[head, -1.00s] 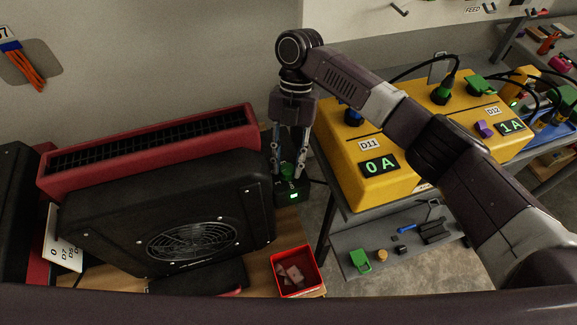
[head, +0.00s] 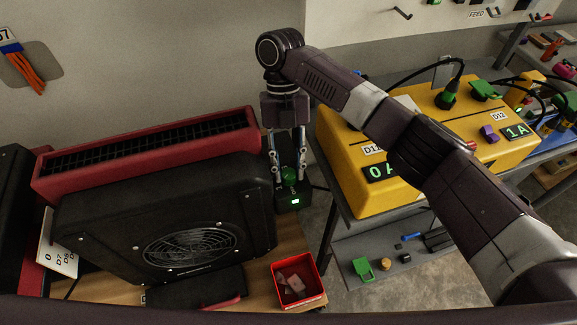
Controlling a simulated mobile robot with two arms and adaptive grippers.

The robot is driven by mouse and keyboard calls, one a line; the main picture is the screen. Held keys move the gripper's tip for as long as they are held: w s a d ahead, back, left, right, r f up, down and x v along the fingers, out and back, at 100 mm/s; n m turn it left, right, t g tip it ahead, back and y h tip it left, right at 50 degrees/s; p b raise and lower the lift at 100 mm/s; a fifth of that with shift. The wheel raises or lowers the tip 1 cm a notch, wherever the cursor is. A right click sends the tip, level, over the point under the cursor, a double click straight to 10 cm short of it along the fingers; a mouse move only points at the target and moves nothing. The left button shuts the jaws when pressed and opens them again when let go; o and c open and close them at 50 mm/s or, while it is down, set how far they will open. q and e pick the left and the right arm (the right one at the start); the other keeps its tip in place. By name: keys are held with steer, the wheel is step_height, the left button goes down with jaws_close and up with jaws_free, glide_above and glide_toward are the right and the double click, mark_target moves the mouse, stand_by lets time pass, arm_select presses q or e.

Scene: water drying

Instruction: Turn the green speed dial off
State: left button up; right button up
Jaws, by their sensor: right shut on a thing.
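The green speed dial (head: 289,174) sits on a small dark control box (head: 292,199) with a lit green indicator, beside the black fan unit. My right gripper (head: 289,172) points down over the box, with its fingers on both sides of the dial, shut on it. The fingers partly hide the dial, and I cannot read which setting it points to. My left gripper is not in view.
The black fan unit (head: 150,222) and a red-framed grille unit (head: 150,150) stand close on the left. A red bin (head: 299,279) with scraps is in front. A yellow box (head: 350,185) reading 0A and 1A stands on the grey bench at right.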

steer(key=o, duration=1.1)
steer(key=shift+o, duration=0.2)
steer(key=v, duration=0.8)
